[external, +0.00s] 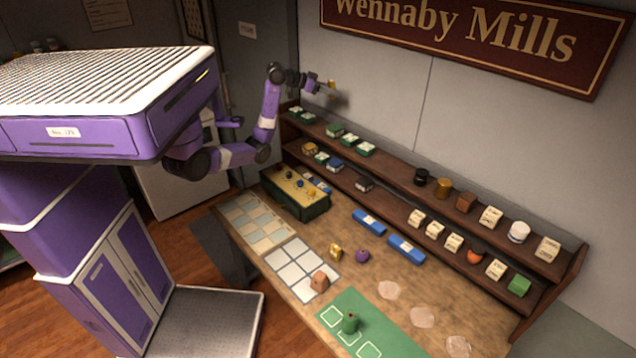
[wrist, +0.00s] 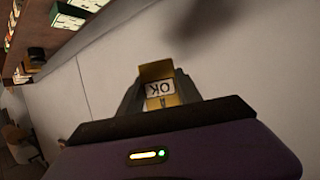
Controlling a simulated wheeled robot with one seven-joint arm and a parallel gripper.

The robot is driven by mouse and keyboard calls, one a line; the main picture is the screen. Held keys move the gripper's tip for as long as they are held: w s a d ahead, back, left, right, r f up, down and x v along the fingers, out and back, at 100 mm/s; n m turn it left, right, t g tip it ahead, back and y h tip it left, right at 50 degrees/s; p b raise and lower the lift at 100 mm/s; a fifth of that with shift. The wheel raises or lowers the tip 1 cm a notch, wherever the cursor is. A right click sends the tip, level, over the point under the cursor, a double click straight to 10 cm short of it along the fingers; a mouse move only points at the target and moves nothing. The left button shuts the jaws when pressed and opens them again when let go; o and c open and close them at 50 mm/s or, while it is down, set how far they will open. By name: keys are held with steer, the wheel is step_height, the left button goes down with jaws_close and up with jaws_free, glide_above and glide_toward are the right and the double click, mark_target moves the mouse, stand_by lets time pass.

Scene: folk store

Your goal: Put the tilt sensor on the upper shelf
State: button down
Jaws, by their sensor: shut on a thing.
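My gripper (external: 327,88) is raised at the back, above the left end of the upper shelf (external: 395,163). It is shut on a small yellow thing (external: 332,84), which I take to be the tilt sensor. In the wrist view the yellow thing (wrist: 155,72) sits between the fingers of my gripper (wrist: 160,95), with a white label reading "OK" upside down. It is clear of the shelf, with the grey wall behind it. The upper shelf carries green-and-white boxes at its left and jars and small boxes at its right.
The lower shelf (external: 385,197) holds several small boxes and an orange round thing. A green bin (external: 296,205) stands on the workbench (external: 375,265) below. The upper shelf has a bare stretch between the green boxes and the black jar (external: 421,177).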

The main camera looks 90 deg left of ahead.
step_height(320, 180, up, 2)
steer(key=r, duration=0.1)
glide_above(320, 129)
steer(key=f+p, duration=0.1)
steer(key=f, duration=0.9)
steer(key=f+p, duration=0.1)
steer(key=f, duration=0.9)
steer(key=shift+w+d+f, duration=0.1)
steer(key=shift+d+f, duration=0.1)
steer(key=shift+f, duration=0.15)
steer(key=c, duration=1.1)
jaws_free()
steer(key=shift+r+n+y, duration=0.2)
steer(key=shift+n+y, duration=0.1)
steer(key=shift+y, duration=0.1)
steer(key=b+v, duration=0.2)
steer(key=v, duration=1)
steer(key=shift+r+b, duration=0.15)
steer(key=shift+b, duration=0.15)
